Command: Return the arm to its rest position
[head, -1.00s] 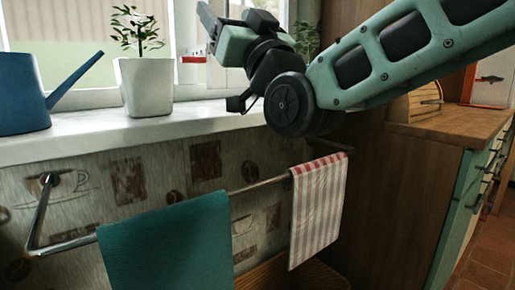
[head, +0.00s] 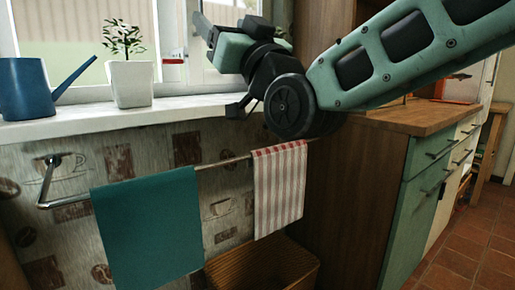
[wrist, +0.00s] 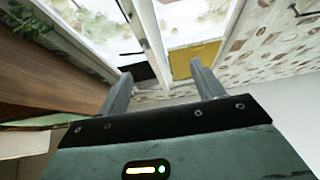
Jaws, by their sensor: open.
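My arm reaches in from the upper right of the head view, its green link (head: 400,55) bent at a round black joint. My gripper (head: 203,27) is raised in front of the window, above the sill's height in the picture, and points up and left. In the wrist view my gripper (wrist: 160,76) shows two grey fingers set wide apart with nothing between them. It is open and empty. Part of the gripper is hidden behind the wrist in the head view.
A blue watering can (head: 27,90) and a potted plant (head: 130,82) stand on the sill (head: 65,128). Below, a teal towel (head: 148,230) and a striped towel (head: 280,190) hang on a rail (head: 225,163). A basket (head: 262,268) is underneath; a wooden-topped cabinet (head: 400,190) stands right.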

